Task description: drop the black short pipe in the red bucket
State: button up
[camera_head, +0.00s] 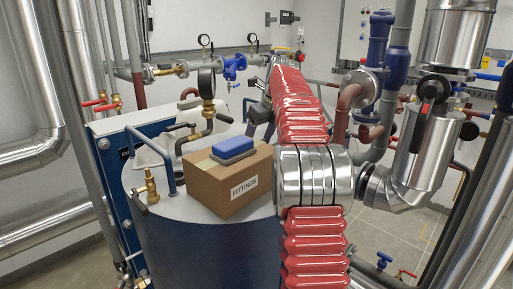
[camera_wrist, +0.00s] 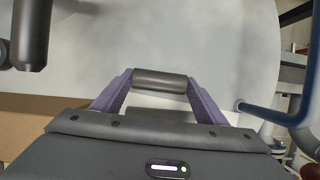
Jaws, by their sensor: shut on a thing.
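In the wrist view, the black short pipe (camera_wrist: 160,78) lies crosswise between the two purple fingers of my gripper (camera_wrist: 160,86), which are shut on its ends. The pipe is above a pale grey surface; I cannot tell its exact height. In the head view, my gripper (camera_head: 258,108) is partly hidden behind my red-sleeved arm, above the back of the tank top, behind the cardboard box. The pipe cannot be made out there. No red bucket is seen in either view.
A cardboard box (camera_head: 228,183) labelled FITTINGS stands on the tank top (camera_head: 180,207), with a blue block (camera_head: 233,148) on it. A blue rail (camera_wrist: 275,113) is right in the wrist view.

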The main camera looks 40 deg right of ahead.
jog(key=c, duration=0.5)
jog(key=shift+r, duration=0.15)
jog(key=shift+r, duration=3.35)
jog(key=s, duration=0.6)
jog(key=s+d, duration=0.1)
jog(key=s, duration=0.5)
jog(key=s+d, duration=0.1)
jog(key=s, duration=0.5)
